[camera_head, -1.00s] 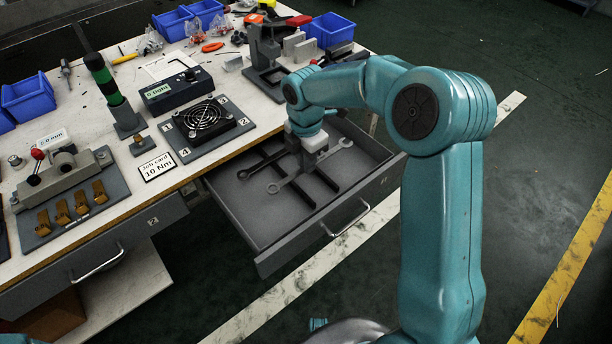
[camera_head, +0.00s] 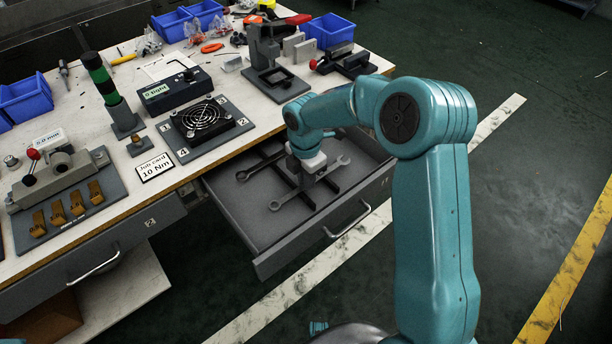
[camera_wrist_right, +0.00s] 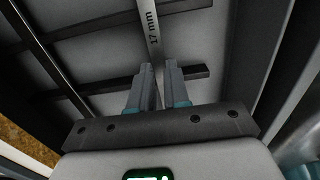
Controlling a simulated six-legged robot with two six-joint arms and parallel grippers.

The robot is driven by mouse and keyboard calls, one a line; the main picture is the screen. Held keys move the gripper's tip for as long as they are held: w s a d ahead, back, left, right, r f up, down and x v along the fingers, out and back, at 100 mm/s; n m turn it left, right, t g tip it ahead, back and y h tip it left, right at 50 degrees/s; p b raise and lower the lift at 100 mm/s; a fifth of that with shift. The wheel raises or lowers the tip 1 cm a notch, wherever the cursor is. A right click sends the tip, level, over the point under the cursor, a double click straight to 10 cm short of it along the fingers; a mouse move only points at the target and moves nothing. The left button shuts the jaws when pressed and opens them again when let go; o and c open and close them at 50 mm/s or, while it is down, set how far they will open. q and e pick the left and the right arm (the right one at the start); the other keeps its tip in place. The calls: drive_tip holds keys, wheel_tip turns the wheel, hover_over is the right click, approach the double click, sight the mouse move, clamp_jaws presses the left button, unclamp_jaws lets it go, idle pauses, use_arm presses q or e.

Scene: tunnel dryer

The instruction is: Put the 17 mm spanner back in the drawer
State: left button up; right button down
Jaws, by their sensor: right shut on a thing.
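The 17 mm spanner (camera_head: 283,201) is a light grey steel spanner within the open drawer (camera_head: 265,225), lying across its dark divider bars. Its ring end points to the lower left and its open end to the upper right. My right gripper (camera_head: 310,184) points down into the drawer and is shut on the middle of the shank. In the right wrist view the spanner (camera_wrist_right: 150,27) shows its "17 mm" mark ahead of the fingers (camera_wrist_right: 157,85). I cannot tell whether the spanner touches the drawer floor. My left gripper is out of view.
A darker spanner (camera_head: 244,175) lies in the drawer to the left. The workbench (camera_head: 235,150) behind carries a fan on a plate (camera_head: 206,122), a job card (camera_head: 155,166) and a press stand (camera_head: 272,65). The drawer's near left part is bare.

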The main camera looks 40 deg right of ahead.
drive_tip(key=c, duration=1.1)
unclamp_jaws()
wheel_tip(320, 180, up, 13)
drive_tip(key=p, duration=0.2)
drive_tip(key=shift+p, duration=0.4)
drive_tip(key=shift+r, duration=0.1)
